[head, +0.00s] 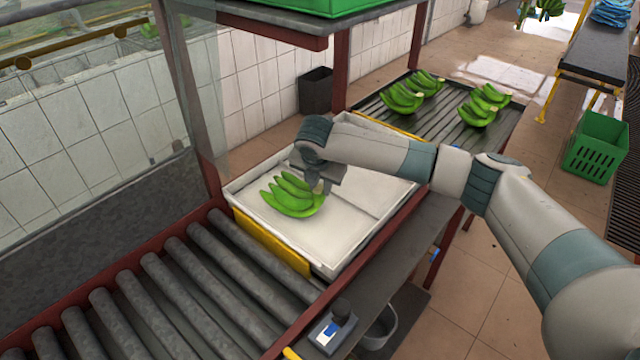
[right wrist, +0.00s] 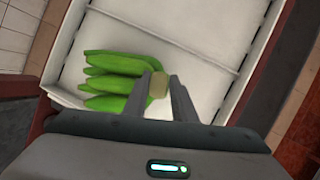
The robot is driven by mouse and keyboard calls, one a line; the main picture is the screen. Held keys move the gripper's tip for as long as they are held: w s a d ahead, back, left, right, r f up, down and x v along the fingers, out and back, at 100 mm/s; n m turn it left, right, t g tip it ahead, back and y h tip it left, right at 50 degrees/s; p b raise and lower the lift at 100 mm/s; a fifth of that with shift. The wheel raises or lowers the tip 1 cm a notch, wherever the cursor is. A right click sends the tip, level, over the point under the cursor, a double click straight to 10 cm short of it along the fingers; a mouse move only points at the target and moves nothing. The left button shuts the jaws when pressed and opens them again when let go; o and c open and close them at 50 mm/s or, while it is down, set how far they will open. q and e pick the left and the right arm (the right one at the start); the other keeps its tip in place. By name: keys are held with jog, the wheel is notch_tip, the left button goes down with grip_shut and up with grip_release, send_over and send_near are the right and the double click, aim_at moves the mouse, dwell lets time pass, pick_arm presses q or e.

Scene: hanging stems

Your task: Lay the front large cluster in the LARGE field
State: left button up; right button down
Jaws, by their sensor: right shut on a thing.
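A green banana cluster (head: 292,196) is in the left part of the white tray (head: 375,222), its fingers pointing left. My right gripper (head: 322,186) is above the tray, shut on the cluster's stem end. In the right wrist view the cluster (right wrist: 115,78) lies left of the jaws, and its pale cut crown (right wrist: 158,85) sits between the two fingertips of my right gripper (right wrist: 162,88). I cannot tell whether the cluster touches the tray floor. The tray has a ridge dividing its floor. My left gripper is not in view.
More banana clusters (head: 402,98) lie on the dark slatted table (head: 455,135) behind the tray. A roller conveyor (head: 170,285) adjoins the tray at the front left. A scale-like device (head: 332,328) stands by the front edge. The tray's right part is bare.

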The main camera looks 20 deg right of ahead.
jog(key=shift+w, duration=0.1)
dwell(0.5)
jog(key=c, duration=1.4)
grip_release()
jog(key=shift+s+f, duration=0.25)
jog(key=shift+s+a+r+b, duration=0.15)
jog(key=shift+r+b, duration=0.15)
jog(key=shift+r, duration=0.4)
jog(key=shift+b+v, duration=1.9)
jog(key=shift+v, duration=6.25)
jog(key=shift+s+f, duration=0.1)
